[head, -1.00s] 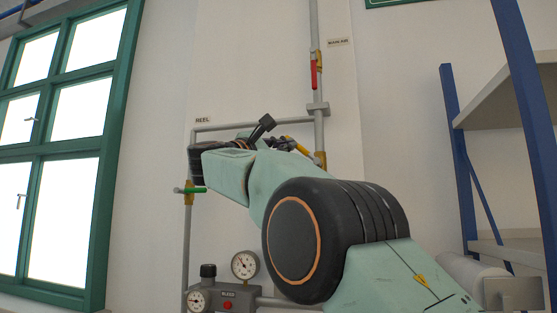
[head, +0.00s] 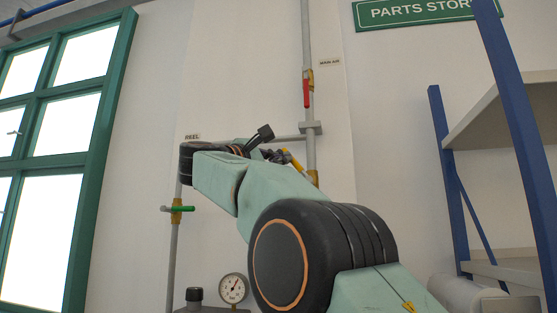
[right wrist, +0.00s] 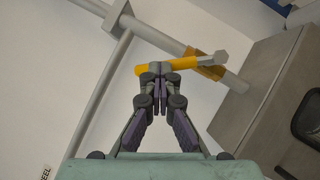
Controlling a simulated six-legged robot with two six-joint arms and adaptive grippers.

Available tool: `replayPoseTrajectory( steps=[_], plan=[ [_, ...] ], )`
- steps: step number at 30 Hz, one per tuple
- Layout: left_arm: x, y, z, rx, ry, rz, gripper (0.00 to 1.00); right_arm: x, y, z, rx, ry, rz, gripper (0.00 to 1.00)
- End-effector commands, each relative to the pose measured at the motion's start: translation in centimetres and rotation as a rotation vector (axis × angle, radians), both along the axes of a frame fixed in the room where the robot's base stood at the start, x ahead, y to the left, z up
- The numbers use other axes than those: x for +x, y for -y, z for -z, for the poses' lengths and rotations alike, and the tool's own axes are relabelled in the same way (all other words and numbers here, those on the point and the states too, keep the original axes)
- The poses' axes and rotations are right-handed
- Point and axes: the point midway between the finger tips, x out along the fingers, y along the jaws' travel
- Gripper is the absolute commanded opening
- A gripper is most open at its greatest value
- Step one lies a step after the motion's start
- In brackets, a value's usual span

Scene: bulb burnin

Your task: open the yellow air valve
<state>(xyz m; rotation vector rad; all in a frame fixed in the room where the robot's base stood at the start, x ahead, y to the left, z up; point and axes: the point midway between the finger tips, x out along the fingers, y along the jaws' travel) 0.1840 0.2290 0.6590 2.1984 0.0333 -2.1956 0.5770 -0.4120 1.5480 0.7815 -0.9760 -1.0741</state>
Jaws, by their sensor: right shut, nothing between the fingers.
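The yellow air valve sits low on the vertical grey pipe in the head view, with its yellow body (head: 313,178) partly hidden by my arm. Its yellow handle (head: 291,158) slants up and left from the body, at an angle to the pipe. In the right wrist view the handle (right wrist: 182,65) crosses behind my fingertips, and the body (right wrist: 207,66) is to the right. My right gripper (right wrist: 158,72) is shut and empty, its tips at the handle; contact is unclear. The right gripper also shows in the head view (head: 274,155). My left gripper is not in view.
A red-handled valve (head: 307,92) is higher on the same pipe. A green-handled valve (head: 177,209) is on the left pipe. A gauge (head: 233,288) stands below. Blue shelving (head: 450,185) is at the right. A grey-brown box (right wrist: 265,95) is near the valve in the wrist view.

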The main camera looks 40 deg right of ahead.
Motion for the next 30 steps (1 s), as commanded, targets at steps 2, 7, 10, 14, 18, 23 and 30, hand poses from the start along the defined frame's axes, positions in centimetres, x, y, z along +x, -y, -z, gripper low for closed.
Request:
replayPoseTrajectory(
  steps=[2,7,10,14,18,23,30],
  plan=[
    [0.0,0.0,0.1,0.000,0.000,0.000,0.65,0.0,0.2,0.1,0.010,0.006,0.001,0.00],
    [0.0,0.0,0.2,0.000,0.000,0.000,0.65,-0.2,0.3,0.0,0.025,0.023,0.000,0.00],
    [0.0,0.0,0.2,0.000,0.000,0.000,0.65,-0.4,0.3,-0.1,0.033,0.032,0.001,0.00],
    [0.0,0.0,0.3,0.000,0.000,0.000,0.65,-0.6,0.4,-0.2,0.042,0.044,0.000,0.00],
    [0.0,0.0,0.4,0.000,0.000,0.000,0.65,-0.7,0.4,-0.2,0.052,0.055,0.001,0.00],
    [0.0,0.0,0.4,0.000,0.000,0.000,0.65,-0.9,0.5,-0.3,0.063,0.067,0.000,0.00],
    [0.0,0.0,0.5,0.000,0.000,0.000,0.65,-1.2,0.6,-0.5,0.075,0.084,0.000,0.00]
  ],
)
